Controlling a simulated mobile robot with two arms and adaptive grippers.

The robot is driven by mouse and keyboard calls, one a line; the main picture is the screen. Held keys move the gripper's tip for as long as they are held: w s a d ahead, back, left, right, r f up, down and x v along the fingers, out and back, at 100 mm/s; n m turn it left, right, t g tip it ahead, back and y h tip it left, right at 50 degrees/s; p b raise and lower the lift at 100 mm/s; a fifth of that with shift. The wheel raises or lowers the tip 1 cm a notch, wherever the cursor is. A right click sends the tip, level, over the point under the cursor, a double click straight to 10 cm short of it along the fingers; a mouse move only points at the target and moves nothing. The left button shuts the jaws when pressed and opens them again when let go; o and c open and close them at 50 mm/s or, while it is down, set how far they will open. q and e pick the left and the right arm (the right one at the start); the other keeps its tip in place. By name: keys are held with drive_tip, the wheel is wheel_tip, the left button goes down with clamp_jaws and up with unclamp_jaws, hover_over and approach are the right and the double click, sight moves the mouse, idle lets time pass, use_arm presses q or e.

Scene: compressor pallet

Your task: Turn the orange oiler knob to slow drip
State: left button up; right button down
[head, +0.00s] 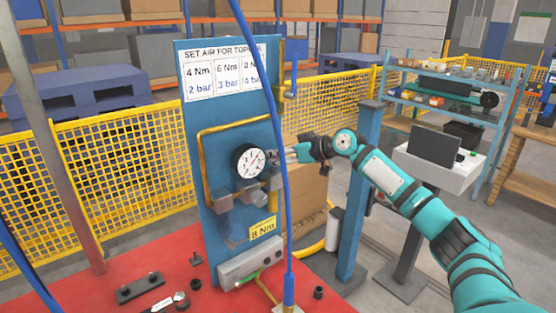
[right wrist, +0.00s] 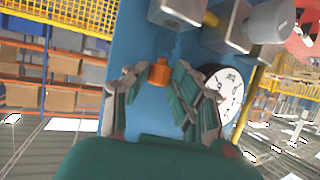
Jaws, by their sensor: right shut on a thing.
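The orange oiler knob (right wrist: 159,72) shows in the right wrist view against the blue panel, below a grey metal fitting. My right gripper (right wrist: 161,76) has a finger on each side of the knob and is shut on it. In the head view, my right gripper (head: 285,155) is at the right of the round pressure gauge (head: 248,161), in front of the blue panel (head: 226,120); the knob cannot be made out there. The gauge also shows in the right wrist view (right wrist: 225,92), partly behind a finger. My left gripper is out of view.
A blue hose (head: 283,200) hangs in front of the panel, close to my right gripper. Grey fittings (head: 250,194) sit under the gauge. A yellow 8 Nm card (head: 262,228) is lower down. A blue post (head: 358,190) stands behind my right arm.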

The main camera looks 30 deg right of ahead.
drive_tip(key=shift+w+d+f+n+g+y+b, duration=0.15)
drive_tip(key=shift+n+g+y+b, duration=0.35)
drive_tip(key=shift+n+y+b, duration=0.3)
drive_tip(key=shift+n+g+y, duration=0.3)
drive_tip(key=shift+y, duration=0.2)
drive_tip(key=shift+w+d+r+n+g+y, duration=0.1)
drive_tip(key=shift+n+g+y, duration=0.4)
drive_tip(key=shift+n, duration=0.1)
drive_tip(key=shift+w+d+r+n+g+y, duration=0.1)
drive_tip(key=shift+n+g+y, duration=0.3)
drive_tip(key=shift+n+y, duration=0.15)
drive_tip(key=shift+d+f+n+g+y, duration=0.1)
drive_tip(key=shift+n+g+y, duration=0.15)
drive_tip(key=shift+n+g, duration=0.3)
drive_tip(key=c, duration=1.4)
unclamp_jaws()
